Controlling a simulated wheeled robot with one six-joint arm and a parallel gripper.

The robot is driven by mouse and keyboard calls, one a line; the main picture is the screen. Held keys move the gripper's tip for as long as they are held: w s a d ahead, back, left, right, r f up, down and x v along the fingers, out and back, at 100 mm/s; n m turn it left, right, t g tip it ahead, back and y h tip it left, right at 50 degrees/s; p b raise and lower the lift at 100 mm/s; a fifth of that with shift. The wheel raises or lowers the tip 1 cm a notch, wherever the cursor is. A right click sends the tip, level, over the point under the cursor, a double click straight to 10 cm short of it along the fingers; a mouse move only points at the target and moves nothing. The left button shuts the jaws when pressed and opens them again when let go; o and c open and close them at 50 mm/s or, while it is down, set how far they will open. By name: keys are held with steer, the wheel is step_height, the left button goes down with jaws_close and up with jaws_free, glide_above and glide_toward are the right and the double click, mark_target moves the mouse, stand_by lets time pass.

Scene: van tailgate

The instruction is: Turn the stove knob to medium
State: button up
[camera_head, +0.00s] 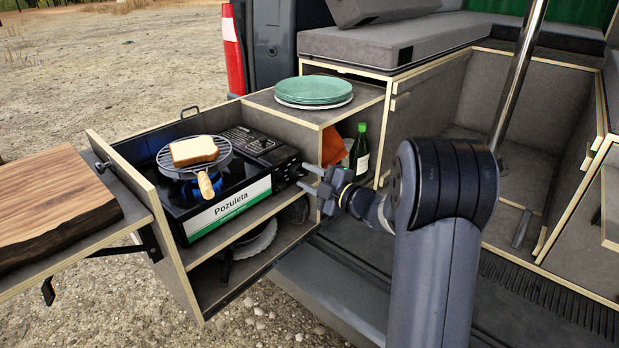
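The black camping stove (180,190) sits in the upper bay of the pull-out kitchen box, with a "Pozuleta" label on its front. A blue flame shows under a round wire grill (222,157) that holds a slice of bread (194,150). The stove's knob (286,176) seems to be the dark shape at the right of its front; its setting is too small to read. My gripper (303,177) points left at this right end, its two fingers apart with nothing visible between them. I cannot tell whether it touches the knob.
Green and white plates (314,90) lie on the box top. A green bottle (360,150) and an orange cloth (340,150) stand in the cubby behind my gripper. A wooden board (50,200) lies on the left side shelf. Pans (252,243) sit below the stove.

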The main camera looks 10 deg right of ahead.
steer(key=v, duration=1)
steer(key=shift+s+d+p, duration=0.2)
steer(key=shift+s+p, duration=0.1)
steer(key=x, duration=1)
steer(key=shift+w+a+b, duration=0.2)
steer(key=shift+w+b, duration=0.05)
steer(key=shift+b, duration=0.05)
steer(key=shift+w+f+n+b, duration=0.15)
steer(key=shift+n+b, duration=0.15)
steer(key=shift+b, duration=0.1)
steer(key=shift+n+b, duration=0.4)
steer(key=shift+n, duration=0.6)
steer(key=shift+r, duration=0.2)
